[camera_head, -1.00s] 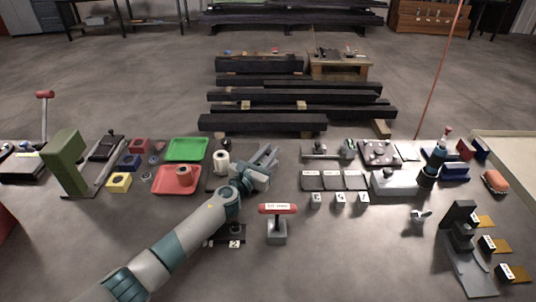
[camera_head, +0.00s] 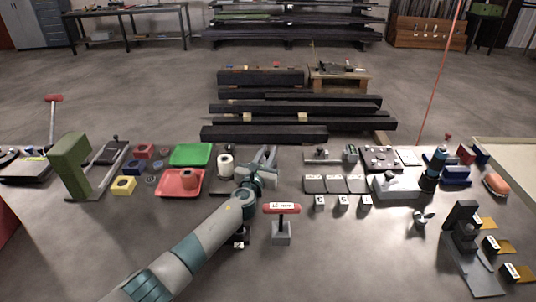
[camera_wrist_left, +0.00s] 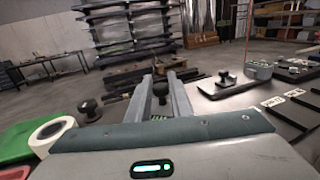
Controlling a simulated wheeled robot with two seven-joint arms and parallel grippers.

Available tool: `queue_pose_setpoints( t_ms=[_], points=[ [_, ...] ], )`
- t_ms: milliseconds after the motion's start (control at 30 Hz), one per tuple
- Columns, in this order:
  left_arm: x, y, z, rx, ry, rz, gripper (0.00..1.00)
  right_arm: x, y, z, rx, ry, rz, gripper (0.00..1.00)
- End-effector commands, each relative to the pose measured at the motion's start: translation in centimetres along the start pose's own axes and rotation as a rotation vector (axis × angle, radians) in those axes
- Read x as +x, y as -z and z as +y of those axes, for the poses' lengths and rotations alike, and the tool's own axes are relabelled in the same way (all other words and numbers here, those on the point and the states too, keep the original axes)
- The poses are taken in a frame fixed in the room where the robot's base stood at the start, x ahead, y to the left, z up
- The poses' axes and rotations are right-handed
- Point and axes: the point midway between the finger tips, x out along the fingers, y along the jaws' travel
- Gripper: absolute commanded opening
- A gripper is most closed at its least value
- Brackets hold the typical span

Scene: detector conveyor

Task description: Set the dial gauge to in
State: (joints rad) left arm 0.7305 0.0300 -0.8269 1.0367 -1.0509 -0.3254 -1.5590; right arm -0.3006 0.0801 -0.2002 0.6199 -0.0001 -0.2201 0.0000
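The task's dial gauge is probably the small grey box with a greenish face (camera_head: 350,153), at the right end of a dark fixture (camera_head: 322,155) with a black knob; I cannot read its setting. In the left wrist view the grey box (camera_wrist_left: 259,70) and knobbed fixture (camera_wrist_left: 226,82) are right of my fingers. My left gripper (camera_head: 267,156) is left of the fixture, apart from it, with its fingers pointing away from me. It is open; a dark round knob (camera_wrist_left: 160,90) shows in the gap between the fingers, but I cannot tell its depth. My right gripper is not in view.
A white roll (camera_head: 225,164) stands left of my gripper, near green (camera_head: 190,154) and red (camera_head: 169,188) trays. Dark beams (camera_head: 262,133) lie behind the table.

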Motion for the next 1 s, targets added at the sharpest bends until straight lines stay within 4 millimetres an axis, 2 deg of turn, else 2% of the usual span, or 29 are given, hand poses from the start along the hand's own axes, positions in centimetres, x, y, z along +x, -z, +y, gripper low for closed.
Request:
queue_pose_setpoints(
  t_ms=[33, 67, 567, 1000],
  points=[
    [0.0, 0.0, 0.1, 0.0, -0.001, 0.0, 0.32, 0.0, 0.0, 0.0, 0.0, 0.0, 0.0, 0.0],
    [0.0, 0.0, 0.1, 0.0, -0.001, -0.001, 0.37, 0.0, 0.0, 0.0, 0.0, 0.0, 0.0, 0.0],
    [-0.7, -0.1, 0.1, 0.001, 0.001, -0.001, 0.37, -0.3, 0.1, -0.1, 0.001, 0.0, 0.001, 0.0],
    [-5.3, 0.0, 0.1, 0.0, 0.001, 0.0, 0.37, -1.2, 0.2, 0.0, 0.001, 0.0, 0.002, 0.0]
  ],
)
